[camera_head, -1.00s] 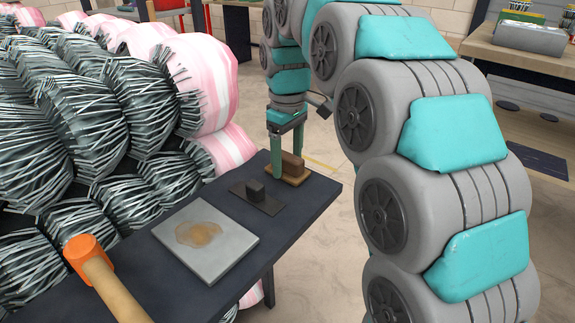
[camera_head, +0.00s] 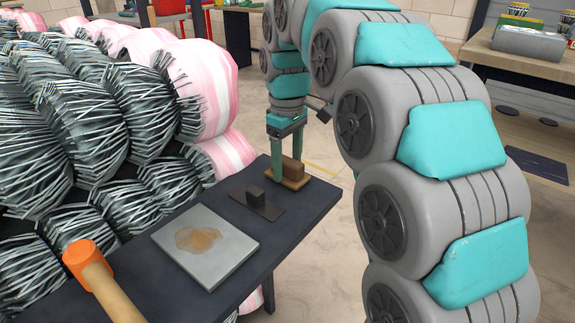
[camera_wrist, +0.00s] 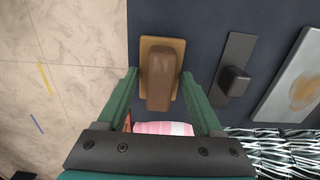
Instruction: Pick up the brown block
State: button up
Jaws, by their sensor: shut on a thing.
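The brown block (camera_head: 294,169) sits on a tan base plate (camera_head: 282,181) at the far end of the dark table. In the wrist view the brown block (camera_wrist: 161,78) is near the top middle, on its tan base plate (camera_wrist: 148,45). My gripper (camera_head: 286,156) points down at the block, with its green fingers close to it. In the wrist view the fingers of my gripper (camera_wrist: 160,73) are on either side of the block, and my gripper is shut on it. The block shows no clear lift from the plate.
A dark plate with a small black block (camera_head: 255,197) lies next to the brown block. A grey slab with a tan stain (camera_head: 205,262) and an orange-headed mallet (camera_head: 85,253) are nearer. Striped and wiry rolls (camera_head: 110,115) crowd the table's left side.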

aim_at(288, 160)
jog(key=shift+r, duration=1.65)
jog(key=s+d+r+b, duration=0.1)
jog(key=s+d+b, duration=0.1)
jog(key=s+d, duration=0.6)
jog(key=s, duration=0.5)
jog(key=shift+s+d+r, duration=0.25)
jog(key=shift+s, duration=0.05)
